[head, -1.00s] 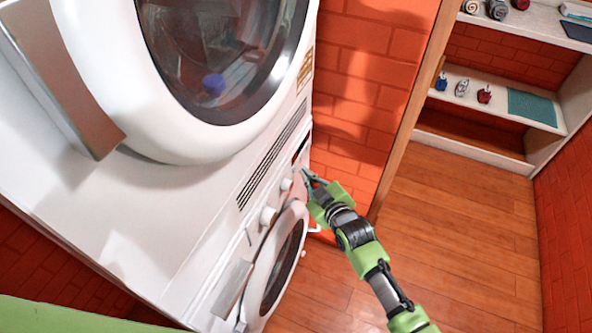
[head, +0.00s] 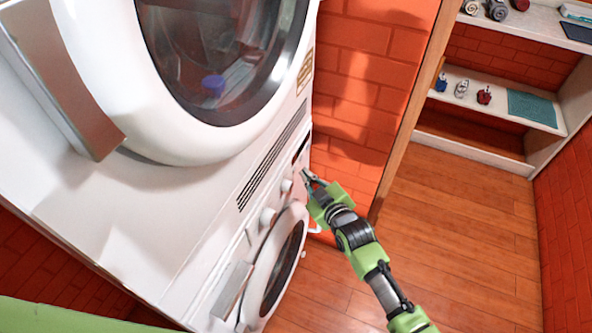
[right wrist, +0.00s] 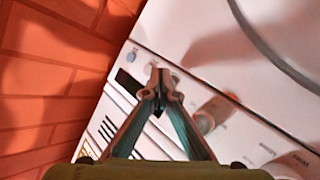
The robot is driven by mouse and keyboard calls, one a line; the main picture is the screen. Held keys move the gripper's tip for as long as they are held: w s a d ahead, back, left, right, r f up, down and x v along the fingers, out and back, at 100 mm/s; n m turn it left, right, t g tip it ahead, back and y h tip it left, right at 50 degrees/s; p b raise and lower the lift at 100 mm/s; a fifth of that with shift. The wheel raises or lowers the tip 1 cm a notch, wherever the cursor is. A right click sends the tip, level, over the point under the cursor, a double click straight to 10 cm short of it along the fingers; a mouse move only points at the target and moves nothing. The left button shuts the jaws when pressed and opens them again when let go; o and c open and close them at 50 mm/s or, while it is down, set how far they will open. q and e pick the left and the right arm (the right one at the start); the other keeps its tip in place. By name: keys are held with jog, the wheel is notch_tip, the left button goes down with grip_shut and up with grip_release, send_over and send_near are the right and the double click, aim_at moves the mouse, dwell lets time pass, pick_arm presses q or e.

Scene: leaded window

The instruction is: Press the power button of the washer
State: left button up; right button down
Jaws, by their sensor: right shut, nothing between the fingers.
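The washer (head: 228,290) is the lower white machine of a stack, with a round dark door (head: 284,268) and a knobbed control panel. My right gripper (head: 306,175) is shut and empty at the panel's right end, near the dark display (head: 301,148). In the right wrist view, the shut fingertips (right wrist: 160,76) lie over the panel, beside the display (right wrist: 126,80) and a small round button (right wrist: 131,56). They partly hide another small round control behind them. I cannot tell whether the tips touch the panel. My left gripper is not in view.
A second white machine (head: 110,200) with a large round door sits above the washer. Larger knobs (right wrist: 213,113) lie along the panel. A brick wall (head: 350,100) stands close on the right. Open wood floor (head: 460,240) and a shelf (head: 470,143) lie beyond.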

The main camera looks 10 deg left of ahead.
jog(key=shift+a, duration=0.15)
jog(key=shift+w+a, duration=0.15)
jog(key=shift+a, duration=0.15)
jog(key=shift+a, duration=0.1)
dwell(0.7)
jog(key=shift+d+p, duration=0.4)
jog(key=shift+d, duration=0.15)
jog(key=s+d+p, duration=0.2)
jog(key=d, duration=0.3)
jog(key=shift+d, duration=0.35)
